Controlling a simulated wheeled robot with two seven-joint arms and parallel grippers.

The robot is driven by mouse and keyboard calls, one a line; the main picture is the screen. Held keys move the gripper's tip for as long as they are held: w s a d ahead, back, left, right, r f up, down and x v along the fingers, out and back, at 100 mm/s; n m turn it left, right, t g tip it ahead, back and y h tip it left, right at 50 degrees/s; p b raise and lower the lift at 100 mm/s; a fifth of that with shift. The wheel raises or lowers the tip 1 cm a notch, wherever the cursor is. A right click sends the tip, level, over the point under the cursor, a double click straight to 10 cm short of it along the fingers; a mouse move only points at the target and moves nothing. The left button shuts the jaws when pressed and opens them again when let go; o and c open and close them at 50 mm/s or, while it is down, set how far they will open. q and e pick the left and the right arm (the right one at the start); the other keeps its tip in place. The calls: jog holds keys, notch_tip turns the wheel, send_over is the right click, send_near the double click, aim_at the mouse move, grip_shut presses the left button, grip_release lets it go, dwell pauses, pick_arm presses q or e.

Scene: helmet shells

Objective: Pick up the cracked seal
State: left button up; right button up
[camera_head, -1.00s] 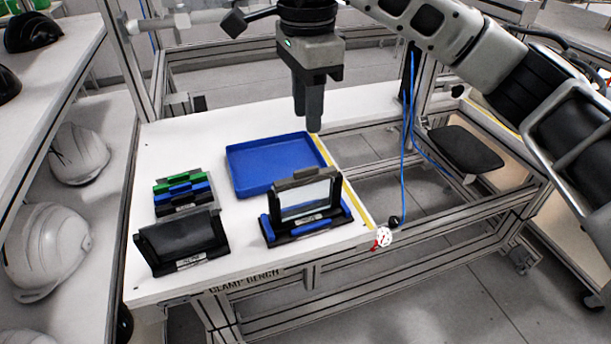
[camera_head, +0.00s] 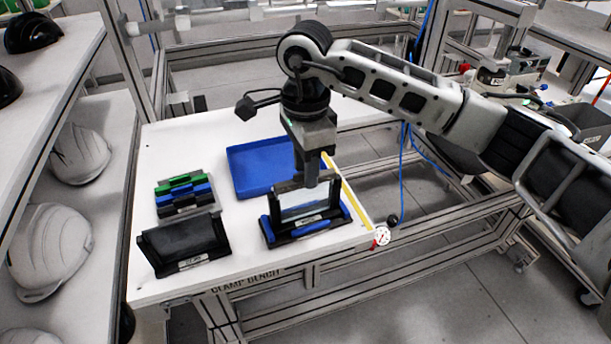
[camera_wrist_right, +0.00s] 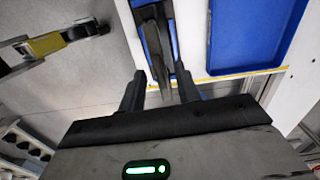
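No crack is visible, and I cannot tell which part is the cracked seal. A clear plate with a dark top bar (camera_head: 299,203) stands upright in a black and blue holder (camera_head: 345,219) at the bench's front right. My right gripper (camera_head: 308,180) is directly above the plate, pointing down, with its tips at or just behind the top bar. In the wrist view my right gripper (camera_wrist_right: 158,94) has its two fingers apart, with the dark top bar (camera_wrist_right: 158,50) reaching between them. Whether they touch it I cannot tell. My left gripper is not in view.
A blue tray (camera_head: 256,178) lies behind the holder. A dark panel in a stand (camera_head: 184,246) and a rack with green and blue strips (camera_head: 184,190) are to the left. White helmet shells (camera_head: 48,250) sit on the left shelf. A small round gauge (camera_head: 382,236) is at the bench edge.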

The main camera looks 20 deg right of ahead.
grip_shut()
jog(key=shift+r, duration=0.15)
